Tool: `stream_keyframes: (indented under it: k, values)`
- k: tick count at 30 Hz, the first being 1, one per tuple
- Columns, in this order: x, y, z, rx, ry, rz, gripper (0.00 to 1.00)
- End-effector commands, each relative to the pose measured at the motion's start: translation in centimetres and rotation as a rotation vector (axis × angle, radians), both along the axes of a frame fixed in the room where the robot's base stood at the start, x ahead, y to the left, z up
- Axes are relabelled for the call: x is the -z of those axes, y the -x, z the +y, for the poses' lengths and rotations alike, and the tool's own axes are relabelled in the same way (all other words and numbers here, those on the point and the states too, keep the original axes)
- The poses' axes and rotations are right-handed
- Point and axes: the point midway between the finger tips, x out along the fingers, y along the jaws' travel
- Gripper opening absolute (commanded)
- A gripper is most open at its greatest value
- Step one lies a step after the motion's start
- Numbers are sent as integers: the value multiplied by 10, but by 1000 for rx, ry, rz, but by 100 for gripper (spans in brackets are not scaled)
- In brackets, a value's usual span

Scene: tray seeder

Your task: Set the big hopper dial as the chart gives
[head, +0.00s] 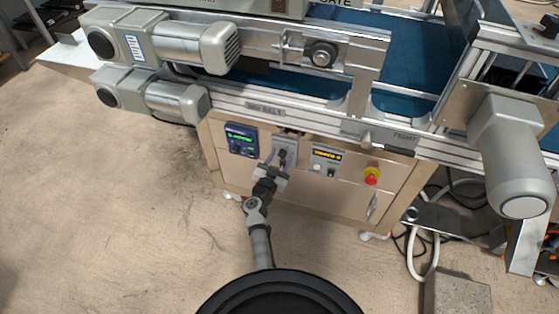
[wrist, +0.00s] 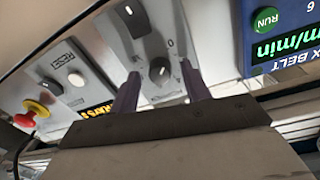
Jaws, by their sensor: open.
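My gripper (head: 276,161) is in front of the cabinet's grey dial plate (head: 291,142), its fingers pointing at it. In the wrist view my gripper (wrist: 160,70) is open, one finger on each side of a dark round dial knob (wrist: 160,69). I cannot tell whether the fingers touch it. A second dark knob (wrist: 133,18) sits on the same plate, higher in the wrist view. A "0" mark shows beside the plate's dials. I cannot read which dial is the big hopper's, and no chart is readable in these frames.
A blue belt display (head: 241,140) is left of the dial plate; it also shows in the wrist view (wrist: 280,35). A yellow-lettered counter panel (head: 325,161) and a red emergency button (head: 372,175) are to the right. Conveyor rails and motors overhang above. The floor in front is clear.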

Motion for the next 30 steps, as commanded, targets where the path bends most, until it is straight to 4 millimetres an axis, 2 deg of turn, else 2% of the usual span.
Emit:
stream_keyframes:
  k: [6, 16, 23, 30]
  values:
    - [0, 0, 0, 0, 0, 0, 46]
    - [0, 0, 0, 0, 0, 0, 2]
    - [-1, 0, 0, 1, -15, -5, 2]
    - [-2, 0, 0, 1, -113, -35, 2]
